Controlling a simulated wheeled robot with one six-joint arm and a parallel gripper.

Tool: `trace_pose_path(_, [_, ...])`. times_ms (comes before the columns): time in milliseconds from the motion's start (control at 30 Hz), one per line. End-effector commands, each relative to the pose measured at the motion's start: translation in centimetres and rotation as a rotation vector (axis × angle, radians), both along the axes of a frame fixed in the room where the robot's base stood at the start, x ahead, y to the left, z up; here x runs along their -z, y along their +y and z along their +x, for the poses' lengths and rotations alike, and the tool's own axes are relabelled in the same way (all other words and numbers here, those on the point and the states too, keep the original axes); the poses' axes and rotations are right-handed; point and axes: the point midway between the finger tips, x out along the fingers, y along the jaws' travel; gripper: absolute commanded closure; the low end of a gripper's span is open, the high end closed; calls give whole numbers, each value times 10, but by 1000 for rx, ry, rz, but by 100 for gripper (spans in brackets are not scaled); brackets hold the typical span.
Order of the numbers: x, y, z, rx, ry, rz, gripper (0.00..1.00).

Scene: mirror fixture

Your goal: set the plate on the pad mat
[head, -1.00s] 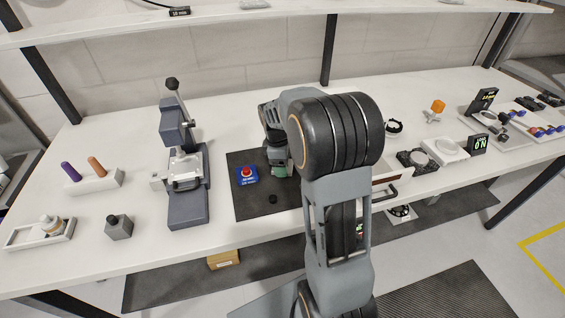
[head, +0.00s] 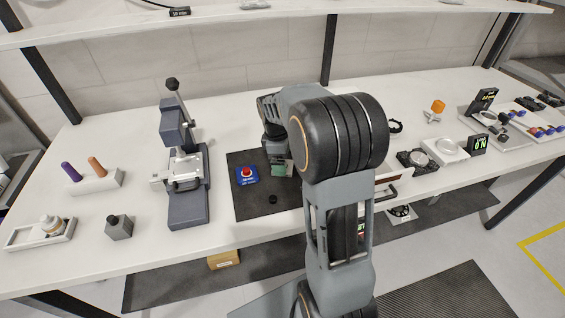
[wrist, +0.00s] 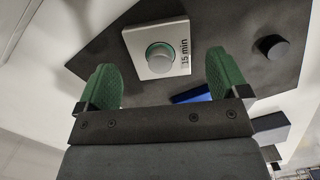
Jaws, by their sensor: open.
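A pale square plate (wrist: 156,48) with a round, green-rimmed centre and a "15 min" label shows in the wrist view. It appears to lie on the dark pad mat (wrist: 222,28), near the mat's edge. My gripper (wrist: 163,80) is open, with one green finger to each side and a gap between fingers and plate. My arm hides most of the plate there.
A blue box with a red button (head: 247,175) and a small black knob (head: 272,199) stand on the mat. A grey lever press (head: 187,185) stands left of it. A white block with two pegs (head: 95,182) is farther left. Cameras and trays fill the right side.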

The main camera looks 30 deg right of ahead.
Motion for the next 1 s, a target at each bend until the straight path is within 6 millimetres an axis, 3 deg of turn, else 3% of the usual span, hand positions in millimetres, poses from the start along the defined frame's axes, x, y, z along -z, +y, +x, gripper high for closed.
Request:
trace_pose_path(300, [-62, 7, 5, -1, -3, 1, 7])
trace_pose_path(633, [-97, 13, 2, 22, -13, 1, 7])
trace_pose_path(767, [-105, 32, -23, 151, -84, 6, 7])
trace_pose_path(1000, [-95, 76, -101, 566, -274, 86, 7])
